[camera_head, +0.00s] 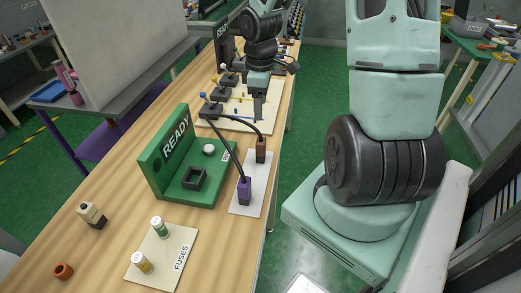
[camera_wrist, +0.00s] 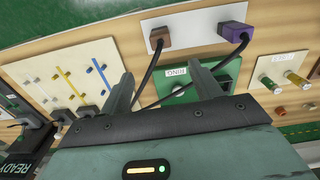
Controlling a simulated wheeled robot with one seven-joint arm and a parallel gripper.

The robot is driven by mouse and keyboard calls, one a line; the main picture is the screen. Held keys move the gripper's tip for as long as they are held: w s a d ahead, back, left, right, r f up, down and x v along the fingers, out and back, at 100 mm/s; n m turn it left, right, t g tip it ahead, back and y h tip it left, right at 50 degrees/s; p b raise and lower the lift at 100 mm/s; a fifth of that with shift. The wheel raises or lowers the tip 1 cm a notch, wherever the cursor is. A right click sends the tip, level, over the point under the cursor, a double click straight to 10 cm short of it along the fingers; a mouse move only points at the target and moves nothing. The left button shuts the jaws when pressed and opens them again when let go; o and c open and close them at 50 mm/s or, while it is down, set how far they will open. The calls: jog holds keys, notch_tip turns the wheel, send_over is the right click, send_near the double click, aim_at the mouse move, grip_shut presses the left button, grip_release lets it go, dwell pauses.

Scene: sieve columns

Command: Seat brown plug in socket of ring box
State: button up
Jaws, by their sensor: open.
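The brown plug (camera_head: 261,150) stands upright on a white plate (camera_head: 240,208), with a black cord from its top. It also shows in the wrist view (camera_wrist: 160,40), beyond my fingertips and apart from them. The green ring box (camera_head: 210,192) has a READY back panel, a square black socket (camera_head: 194,178) and a white knob. Its RING label (camera_wrist: 175,71) shows between my fingers in the wrist view, where my gripper partly hides the box. My gripper (camera_wrist: 160,82) is open, with nothing between its fingers. In the head view it is beyond the brown plug, pointing down.
A purple plug (camera_head: 244,190) with a black cord stands on the same white plate, nearer. A cream board (camera_head: 238,124) with rods and black blocks lies behind the box. A FUSES card (camera_head: 160,262) bears two small cylinders in front.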

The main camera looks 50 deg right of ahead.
aim_at(261, 140)
notch_tip(261, 140, down, 16)
jog(key=shift+s+r+b, duration=0.1)
jog(key=shift+r+b, duration=0.05)
jog(key=shift+b, duration=0.65)
jog(key=shift+c, duration=0.3)
jog(key=c, duration=1)
